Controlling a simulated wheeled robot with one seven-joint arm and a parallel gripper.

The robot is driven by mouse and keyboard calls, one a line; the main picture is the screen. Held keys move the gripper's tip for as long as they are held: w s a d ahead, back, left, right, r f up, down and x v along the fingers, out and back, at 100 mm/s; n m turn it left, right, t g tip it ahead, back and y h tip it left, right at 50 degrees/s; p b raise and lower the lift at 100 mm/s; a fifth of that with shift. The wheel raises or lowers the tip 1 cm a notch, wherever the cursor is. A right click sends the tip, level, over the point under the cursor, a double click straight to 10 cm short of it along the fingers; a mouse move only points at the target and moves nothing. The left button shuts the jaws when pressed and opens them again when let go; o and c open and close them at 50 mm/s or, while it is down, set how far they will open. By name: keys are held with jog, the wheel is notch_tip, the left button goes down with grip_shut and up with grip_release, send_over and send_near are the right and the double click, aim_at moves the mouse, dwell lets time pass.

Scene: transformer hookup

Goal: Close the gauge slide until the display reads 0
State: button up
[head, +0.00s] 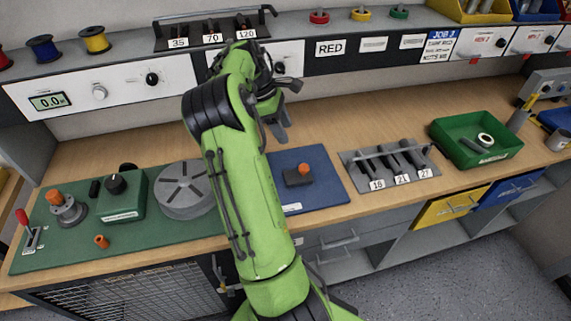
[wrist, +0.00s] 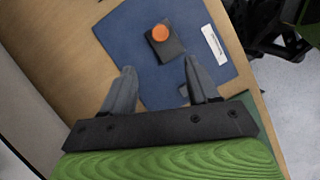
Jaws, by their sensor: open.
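A dark block with an orange knob (head: 304,169) lies on the blue mat (head: 330,190) in the head view. It also shows in the wrist view, with its orange knob (wrist: 160,33) beyond my fingertips. I cannot tell for sure that this is the gauge slide. A small display (head: 50,101) on the white panel at the left seems to read 0.0, but its digits are tiny. My gripper (head: 280,127) is open and empty above the bench, behind the block in the head view. In the wrist view my gripper (wrist: 158,70) has its fingers spread over the mat's edge.
A round grey turntable (head: 184,190) and a green box with a black knob (head: 122,198) stand left of my arm. A slotted grey rack (head: 385,165) and a green bin (head: 450,140) stand to the right. Bare wood lies behind the mat.

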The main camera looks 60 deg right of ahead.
aim_at(304, 167)
jog(key=b+x, duration=0.3)
jog(key=x, duration=1.2)
jog(key=shift+b, duration=0.3)
grip_shut()
